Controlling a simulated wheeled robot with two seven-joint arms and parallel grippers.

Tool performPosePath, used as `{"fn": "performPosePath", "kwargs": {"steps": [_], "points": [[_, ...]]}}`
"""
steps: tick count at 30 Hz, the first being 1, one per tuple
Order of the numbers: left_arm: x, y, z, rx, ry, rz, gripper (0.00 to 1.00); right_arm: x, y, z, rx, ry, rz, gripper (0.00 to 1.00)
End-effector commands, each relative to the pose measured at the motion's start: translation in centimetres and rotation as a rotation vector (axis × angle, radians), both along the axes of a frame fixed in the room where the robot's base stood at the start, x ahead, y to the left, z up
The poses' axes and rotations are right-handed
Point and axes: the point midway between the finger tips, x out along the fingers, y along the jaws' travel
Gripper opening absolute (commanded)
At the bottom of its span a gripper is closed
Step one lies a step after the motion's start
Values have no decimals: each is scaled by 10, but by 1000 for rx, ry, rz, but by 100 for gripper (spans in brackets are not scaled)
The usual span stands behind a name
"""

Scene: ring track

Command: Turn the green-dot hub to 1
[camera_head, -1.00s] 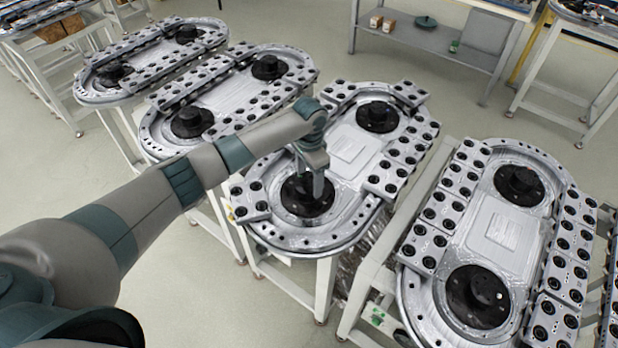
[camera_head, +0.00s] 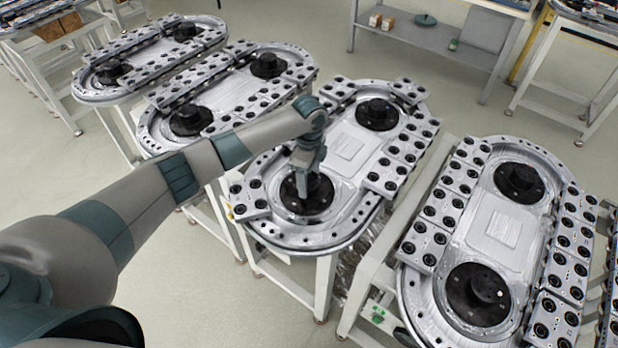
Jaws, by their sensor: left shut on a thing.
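My left gripper (camera_head: 304,183) reaches in from the left and points down over the near black hub (camera_head: 318,199) of the middle ring track (camera_head: 303,234). It is shut on that hub's raised centre, which its fingers partly hide. A second black hub (camera_head: 377,114) sits at the far end of the same track, untouched. No green dot or number can be made out on either hub at this size. My right gripper is not in view.
Another ring track (camera_head: 498,232) with two black hubs stands close on the right. Two more tracks (camera_head: 160,138) stand at the left. A shelf table (camera_head: 430,45) with small boxes is behind. Pale floor lies between the stands.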

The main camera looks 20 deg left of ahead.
Motion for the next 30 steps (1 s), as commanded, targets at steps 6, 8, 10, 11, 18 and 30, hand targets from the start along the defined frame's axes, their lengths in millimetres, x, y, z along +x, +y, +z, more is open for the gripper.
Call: {"fn": "performPosePath", "kwargs": {"steps": [6, 8, 10, 11, 18, 30], "points": [[0, 1, 1, 0, -4, -203, 39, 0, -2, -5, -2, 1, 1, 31], [0, 1, 1, 0, -4, -260, 39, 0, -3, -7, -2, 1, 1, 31], [0, 1, 1, 0, -5, -327, 39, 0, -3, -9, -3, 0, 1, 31], [0, 1, 1, 0, -5, -356, 39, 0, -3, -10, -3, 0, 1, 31], [-1, 2, 1, 1, -5, -583, 39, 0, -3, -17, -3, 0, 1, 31], [-3, 4, 1, 0, -5, -963, 39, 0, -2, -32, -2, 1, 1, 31]]}}
